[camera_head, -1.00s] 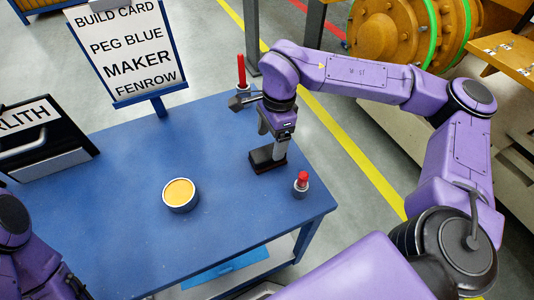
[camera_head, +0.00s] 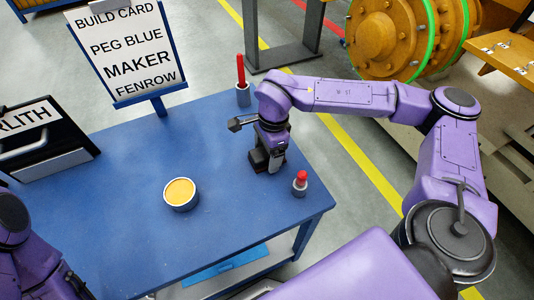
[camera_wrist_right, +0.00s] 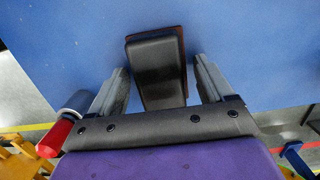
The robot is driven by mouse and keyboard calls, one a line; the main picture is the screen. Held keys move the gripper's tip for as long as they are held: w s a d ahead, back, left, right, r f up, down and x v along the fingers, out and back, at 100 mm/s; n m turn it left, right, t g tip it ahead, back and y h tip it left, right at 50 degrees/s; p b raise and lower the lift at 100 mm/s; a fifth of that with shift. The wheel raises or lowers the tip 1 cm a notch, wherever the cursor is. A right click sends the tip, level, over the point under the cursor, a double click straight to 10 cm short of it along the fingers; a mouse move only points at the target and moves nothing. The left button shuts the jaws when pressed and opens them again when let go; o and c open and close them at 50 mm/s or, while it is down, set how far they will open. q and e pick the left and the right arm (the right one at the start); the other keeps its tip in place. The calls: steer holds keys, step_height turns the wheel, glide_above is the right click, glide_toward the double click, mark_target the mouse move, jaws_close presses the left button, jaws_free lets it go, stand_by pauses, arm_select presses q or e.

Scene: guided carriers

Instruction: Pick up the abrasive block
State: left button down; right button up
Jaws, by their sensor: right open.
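The abrasive block (camera_wrist_right: 158,80) is dark with a brownish edge. In the right wrist view it lies between the two open fingers of my right gripper (camera_wrist_right: 160,90), with small gaps on both sides. In the head view the block (camera_head: 258,160) stands on the blue table near its right edge, partly hidden by my right gripper (camera_head: 268,162), which is right over it. My left arm shows at the lower left of the head view, but its gripper is out of view.
A red-topped peg in a grey holder (camera_head: 300,184) stands just right of the block. A taller red peg (camera_head: 241,75) stands at the back. A round tin with a yellow top (camera_head: 180,194) is on the table (camera_head: 120,240). A build card (camera_head: 125,50) stands behind.

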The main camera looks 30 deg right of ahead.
mark_target(265, 151)
steer(key=c, duration=1)
steer(key=shift+o, duration=0.2)
steer(key=shift+r+b, duration=0.25)
steer(key=shift+b, duration=0.15)
step_height(265, 151, up, 3)
steer(key=shift+w+r, duration=0.1)
steer(key=shift+r, duration=0.05)
steer(key=s+a+r+b, duration=0.2)
steer(key=s+r, duration=0.7)
steer(key=s, duration=0.5)
steer(key=shift+r, duration=0.3)
